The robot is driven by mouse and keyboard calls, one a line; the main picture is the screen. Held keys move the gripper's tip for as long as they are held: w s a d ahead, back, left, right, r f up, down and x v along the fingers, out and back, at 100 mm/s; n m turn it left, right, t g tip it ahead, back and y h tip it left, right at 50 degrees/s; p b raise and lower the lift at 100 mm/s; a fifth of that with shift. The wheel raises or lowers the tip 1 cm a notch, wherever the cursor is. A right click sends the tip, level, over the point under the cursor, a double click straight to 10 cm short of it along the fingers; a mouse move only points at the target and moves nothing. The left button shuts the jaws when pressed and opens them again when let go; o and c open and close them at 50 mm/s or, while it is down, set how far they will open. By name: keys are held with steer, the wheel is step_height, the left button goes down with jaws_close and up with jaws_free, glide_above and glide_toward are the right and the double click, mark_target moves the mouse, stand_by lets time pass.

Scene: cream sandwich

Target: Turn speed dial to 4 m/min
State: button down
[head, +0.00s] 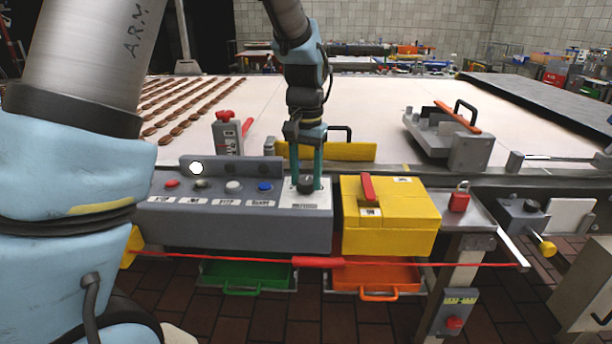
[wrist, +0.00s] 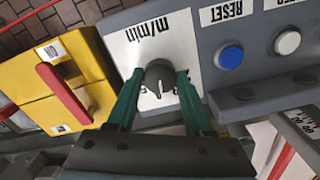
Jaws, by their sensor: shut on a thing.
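The speed dial is a dark round knob (wrist: 159,75) on a white plate (wrist: 135,42) marked "m/min" in the wrist view. In the head view the dial (head: 305,185) sits at the right end of the grey control panel (head: 240,232). My gripper (wrist: 158,92) points at the plate, with its two teal fingers on either side of the knob and shut on it. In the head view my gripper (head: 306,182) comes down on the dial from above. The dial's scale numbers are too small or hidden to read.
A blue button (head: 265,186), a white button (head: 233,186) and a red button (head: 172,184) sit left of the dial. A yellow box with a red handle (head: 405,232) stands close on the right. A red bar (head: 318,262) runs along the front. The conveyor lies behind.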

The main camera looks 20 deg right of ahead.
mark_target(305, 181)
steer(key=shift+m, duration=0.8)
steer(key=shift+w, duration=0.1)
steer(key=shift+c, duration=1.5)
jaws_free()
steer(key=shift+r, duration=0.1)
step_height(305, 181, up, 11)
steer(key=b, duration=0.1)
steer(key=shift+f, duration=0.2)
